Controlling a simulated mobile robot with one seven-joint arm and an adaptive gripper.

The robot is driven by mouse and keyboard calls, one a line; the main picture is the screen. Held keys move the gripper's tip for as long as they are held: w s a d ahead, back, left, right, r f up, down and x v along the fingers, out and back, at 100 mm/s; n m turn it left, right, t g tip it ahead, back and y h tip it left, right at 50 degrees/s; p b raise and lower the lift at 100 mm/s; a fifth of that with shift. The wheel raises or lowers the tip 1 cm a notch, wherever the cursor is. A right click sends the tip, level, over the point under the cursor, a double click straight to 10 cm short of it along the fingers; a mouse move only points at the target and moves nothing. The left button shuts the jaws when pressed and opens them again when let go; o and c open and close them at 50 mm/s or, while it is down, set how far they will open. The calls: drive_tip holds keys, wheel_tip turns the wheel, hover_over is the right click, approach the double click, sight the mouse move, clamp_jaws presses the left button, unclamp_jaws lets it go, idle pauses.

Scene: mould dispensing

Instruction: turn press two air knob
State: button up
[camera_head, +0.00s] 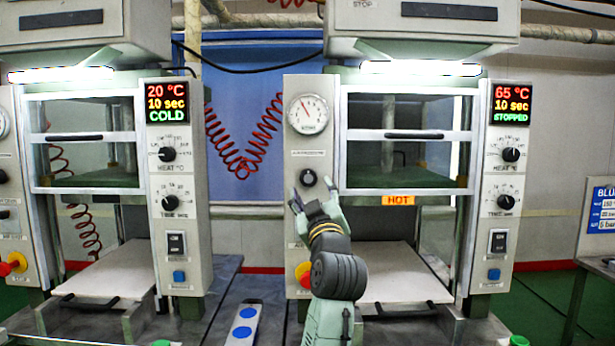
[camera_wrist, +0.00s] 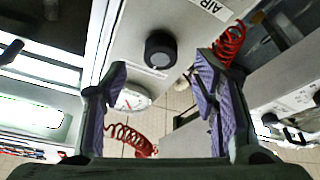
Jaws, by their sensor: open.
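The air knob (camera_head: 308,178) is a small black round knob on the left panel of the right-hand press, below the round pressure gauge (camera_head: 308,114). My gripper (camera_head: 314,193) is open and empty, with its fingers pointing up at the knob from just below. In the wrist view the black knob (camera_wrist: 160,49) lies just beyond and between the two fingertips (camera_wrist: 158,76), with clear space on both sides. I see no contact with the knob. An "AIR" label shows near it in the wrist view. My wrist hides part of the panel below.
The right-hand press (camera_head: 405,188) reads 65 °C, 10 sec, STOPPED, with a HOT label (camera_head: 398,200). A red and yellow button (camera_head: 303,274) sits low on the same panel. The left-hand press (camera_head: 82,188) reads COLD. Red coiled hoses (camera_head: 243,160) hang between the presses.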

sight(308, 180)
drive_tip(key=p+x, duration=0.1)
drive_tip(key=x, duration=0.4)
drive_tip(key=c, duration=1.2)
drive_tip(key=shift+o, duration=0.2)
drive_tip(key=shift+a+m, duration=0.1)
drive_tip(key=shift+m, duration=0.2)
drive_tip(key=m+h, duration=0.2)
drive_tip(key=m, duration=0.2)
drive_tip(key=m+h, duration=0.2)
drive_tip(key=m, duration=0.2)
drive_tip(key=shift+a+m+t+h, duration=0.2)
drive_tip(key=shift+m+t+h, duration=0.1)
drive_tip(key=shift+m, duration=0.1)
drive_tip(key=m+h, duration=0.1)
drive_tip(key=m, duration=0.1)
drive_tip(key=m+g+h, duration=0.1)
drive_tip(key=m, duration=0.2)
drive_tip(key=m+h, duration=0.1)
drive_tip(key=m, duration=0.1)
drive_tip(key=shift+g+h+p, duration=0.3)
drive_tip(key=shift+p, duration=0.1)
drive_tip(key=shift+m, duration=0.4)
